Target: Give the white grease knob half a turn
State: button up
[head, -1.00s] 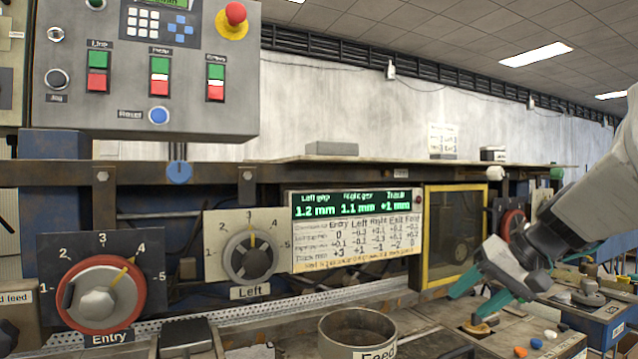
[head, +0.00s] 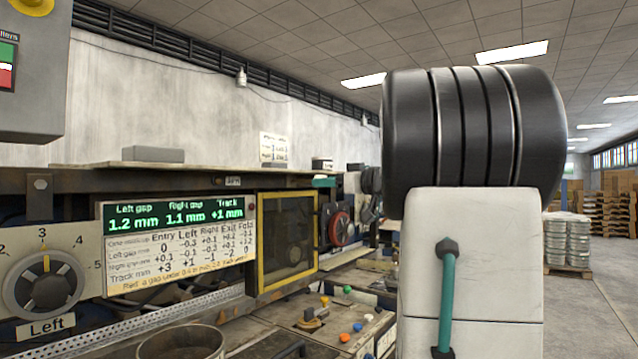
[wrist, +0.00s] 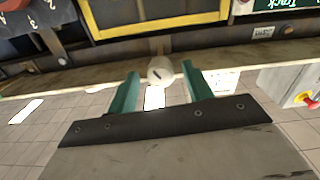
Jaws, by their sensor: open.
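The white grease knob (wrist: 161,70) shows in the wrist view as a round white cap with a short dark mark, at the edge of the ledge. My gripper (wrist: 160,72) is open, with one teal finger on each side of the knob. Whether either finger touches it I cannot tell. In the head view a teal finger (head: 323,182) shows at the ledge beside the yellow-framed window, and the knob itself is hidden there.
The ledge (wrist: 60,83) runs beside the knob, with the yellow frame (wrist: 150,25) close by. In the head view a readout panel (head: 180,240), the Left dial (head: 45,287) and a round container (head: 180,345) stand at left. My arm covers much of the right.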

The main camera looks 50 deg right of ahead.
jog(key=shift+w+a, duration=0.15)
jog(key=shift+w, duration=1.45)
jog(key=c, duration=1)
jog(key=shift+m, duration=0.3)
jog(key=shift+m, duration=2.7)
